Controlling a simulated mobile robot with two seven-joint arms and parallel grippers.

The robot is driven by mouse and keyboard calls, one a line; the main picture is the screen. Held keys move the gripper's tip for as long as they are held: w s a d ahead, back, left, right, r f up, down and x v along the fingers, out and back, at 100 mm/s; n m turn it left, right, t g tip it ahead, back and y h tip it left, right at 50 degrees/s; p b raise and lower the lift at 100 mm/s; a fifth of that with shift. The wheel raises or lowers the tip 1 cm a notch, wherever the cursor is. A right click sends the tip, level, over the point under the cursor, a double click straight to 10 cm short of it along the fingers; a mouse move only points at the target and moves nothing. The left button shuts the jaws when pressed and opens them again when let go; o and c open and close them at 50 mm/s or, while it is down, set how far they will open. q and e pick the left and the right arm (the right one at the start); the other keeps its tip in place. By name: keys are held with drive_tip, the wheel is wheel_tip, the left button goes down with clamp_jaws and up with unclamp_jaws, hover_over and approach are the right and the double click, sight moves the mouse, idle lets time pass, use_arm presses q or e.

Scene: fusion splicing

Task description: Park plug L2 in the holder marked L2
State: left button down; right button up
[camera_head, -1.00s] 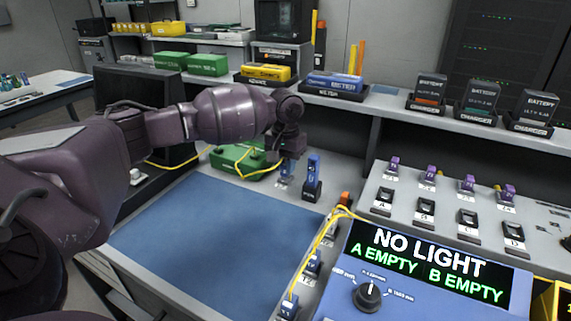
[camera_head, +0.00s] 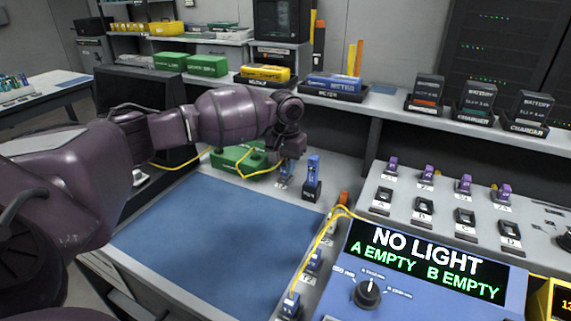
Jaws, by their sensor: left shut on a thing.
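My left gripper (camera_head: 286,171) is shut and reaches down at the back of the bench, just behind the blue mat. It is shut on a small blue piece, which I take to be plug L2 (camera_head: 284,182); it is mostly hidden by the fingers and its label is unreadable. A yellow fibre runs from the left, over a green case, to this gripper. Just right of the gripper, a blue upright piece (camera_head: 313,170) stands in a dark holder (camera_head: 312,191). I cannot read the marking L2 on any holder. My right gripper is not in view.
The green case (camera_head: 235,158) lies left of the gripper. The blue mat (camera_head: 215,232) is bare. A meter (camera_head: 420,270) reads "NO LIGHT, A EMPTY, B EMPTY". Purple plugs (camera_head: 427,172) stand on the right panel.

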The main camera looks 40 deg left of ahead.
use_arm(q)
drive_tip(key=shift+f, duration=0.45)
idle(0.3)
drive_tip(key=c, duration=0.9)
unclamp_jaws()
drive_tip(key=shift+c, duration=0.2)
wheel_tip(320, 180, up, 4)
drive_tip(key=shift+w+f+p, duration=0.1)
drive_tip(key=shift+f+p, duration=0.15)
drive_tip(key=shift+p, duration=0.3)
wheel_tip(320, 180, up, 6)
drive_tip(key=shift+f+p, duration=0.1)
drive_tip(key=shift+p, duration=0.65)
drive_tip(key=shift+r, duration=0.8)
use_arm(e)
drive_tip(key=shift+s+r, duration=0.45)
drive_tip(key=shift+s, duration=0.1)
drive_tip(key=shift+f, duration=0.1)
